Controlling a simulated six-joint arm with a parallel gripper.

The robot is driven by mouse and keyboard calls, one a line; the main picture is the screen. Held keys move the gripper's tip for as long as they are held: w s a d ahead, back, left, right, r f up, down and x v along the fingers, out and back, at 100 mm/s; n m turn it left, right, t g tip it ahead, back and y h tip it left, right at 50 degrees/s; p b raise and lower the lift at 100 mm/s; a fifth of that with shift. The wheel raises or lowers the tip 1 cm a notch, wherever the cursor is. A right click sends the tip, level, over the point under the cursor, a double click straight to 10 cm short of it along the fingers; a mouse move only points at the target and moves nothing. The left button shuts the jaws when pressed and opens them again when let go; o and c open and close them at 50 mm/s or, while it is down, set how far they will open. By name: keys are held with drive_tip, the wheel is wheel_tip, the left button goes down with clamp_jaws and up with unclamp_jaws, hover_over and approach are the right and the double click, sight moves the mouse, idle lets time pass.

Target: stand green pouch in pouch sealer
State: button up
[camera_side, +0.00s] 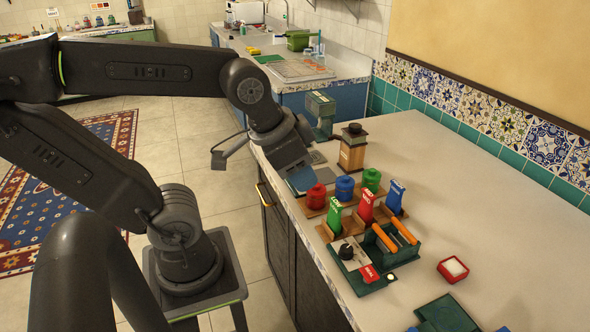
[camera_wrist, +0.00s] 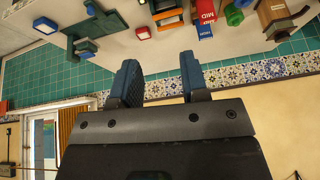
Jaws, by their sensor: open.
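The green pouch (camera_side: 334,215) stands upright in the front of a wooden stand on the counter in the side view. I cannot pick it out surely in the wrist view. My gripper (camera_side: 302,180) is above the counter edge, behind and left of the pouch, near the red jar, and holds nothing. Its two blue fingers are apart in the wrist view (camera_wrist: 159,60).
A red pouch (camera_side: 366,202) and blue pouch (camera_side: 395,197) stand beside the green one. Red (camera_side: 316,196), blue (camera_side: 345,188) and green jars (camera_side: 371,180) stand behind. The right counter is clear.

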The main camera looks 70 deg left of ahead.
drive_tip(key=shift+o, duration=0.4)
drive_tip(key=shift+s+d+n, duration=0.2)
drive_tip(key=shift+s+n, duration=0.3)
drive_tip(key=n+g+y, duration=0.4)
drive_tip(key=n+g, duration=0.1)
drive_tip(key=n, duration=1.3)
hover_over(337, 203)
drive_tip(key=d, duration=0.5)
wheel_tip(337, 203, down, 10)
drive_tip(key=r, duration=0.1)
drive_tip(key=x, duration=0.9)
drive_tip(key=shift+a+r, duration=0.15)
drive_tip(key=shift+s+x, duration=0.1)
drive_tip(key=shift+x, duration=1.25)
drive_tip(key=shift+s+x, duration=0.15)
drive_tip(key=shift+x, duration=1.15)
drive_tip(key=shift+a, duration=0.1)
